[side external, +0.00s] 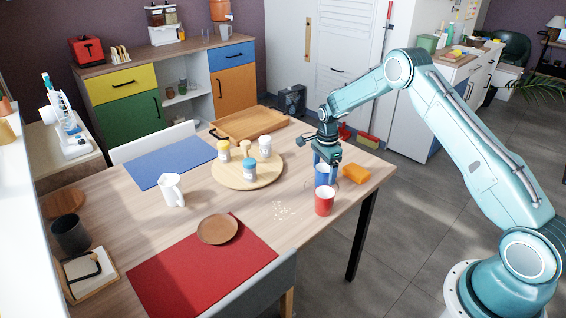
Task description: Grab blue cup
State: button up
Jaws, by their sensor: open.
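The blue cup (322,176) stands upright on the wooden table, towards its right end. My gripper (323,162) points down at the cup from above, with its fingers at the cup's upper part. The fingers are open; whether they touch the cup or straddle its rim cannot be told from this view. The gripper hides part of the cup's top.
A red cup (324,201) stands close in front of the blue cup. A round board (226,178) with several small jars is to the left. The table's right edge is near.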

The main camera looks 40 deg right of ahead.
jog(key=shift+c, duration=0.5)
jog(key=c, duration=1)
jog(key=shift+r, duration=0.15)
notch_tip(320, 180, up, 20)
jog(key=shift+f, duration=0.1)
